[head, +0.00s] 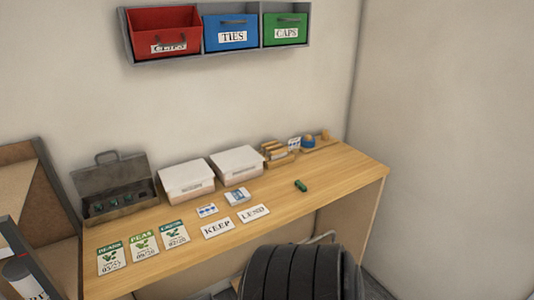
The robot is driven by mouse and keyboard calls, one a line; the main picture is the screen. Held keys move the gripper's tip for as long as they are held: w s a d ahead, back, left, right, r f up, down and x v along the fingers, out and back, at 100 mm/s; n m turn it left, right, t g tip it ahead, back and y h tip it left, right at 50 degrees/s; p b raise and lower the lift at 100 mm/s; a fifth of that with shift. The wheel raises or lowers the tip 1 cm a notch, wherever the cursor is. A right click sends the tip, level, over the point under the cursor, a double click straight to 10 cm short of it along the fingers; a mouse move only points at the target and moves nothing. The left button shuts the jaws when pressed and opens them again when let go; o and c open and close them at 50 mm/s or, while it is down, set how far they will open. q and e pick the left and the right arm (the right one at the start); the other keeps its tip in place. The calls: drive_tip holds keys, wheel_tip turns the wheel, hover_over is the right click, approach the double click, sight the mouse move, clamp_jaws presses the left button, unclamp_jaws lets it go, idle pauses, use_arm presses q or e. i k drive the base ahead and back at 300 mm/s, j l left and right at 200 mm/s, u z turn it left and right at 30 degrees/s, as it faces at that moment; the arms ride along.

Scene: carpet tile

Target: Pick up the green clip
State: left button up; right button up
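A small green clip (300,185) lies on the wooden desk (336,168), right of the middle of its top. It has clear desk around it and nothing covers it. Neither of my grippers shows in the head view, so I cannot see whether they are open or shut.
Left of the clip are LEND (254,213) and KEEP (217,228) cards, two white boxes (237,165) (187,180), a grey toolbox (114,187) and seed packets (143,246). A wooden holder (276,153) stands behind. A black ridged object (300,273) is in front. Bins (231,34) hang above.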

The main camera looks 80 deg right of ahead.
sight(299, 185)
drive_tip(key=i+l+z, duration=0.2)
drive_tip(key=z, duration=0.2)
drive_tip(key=i+l+z, duration=0.15)
drive_tip(key=z, duration=0.3)
drive_tip(key=i+z, duration=0.1)
drive_tip(key=z, duration=1.95)
drive_tip(key=i+j+z, duration=0.1)
drive_tip(key=z, duration=0.3)
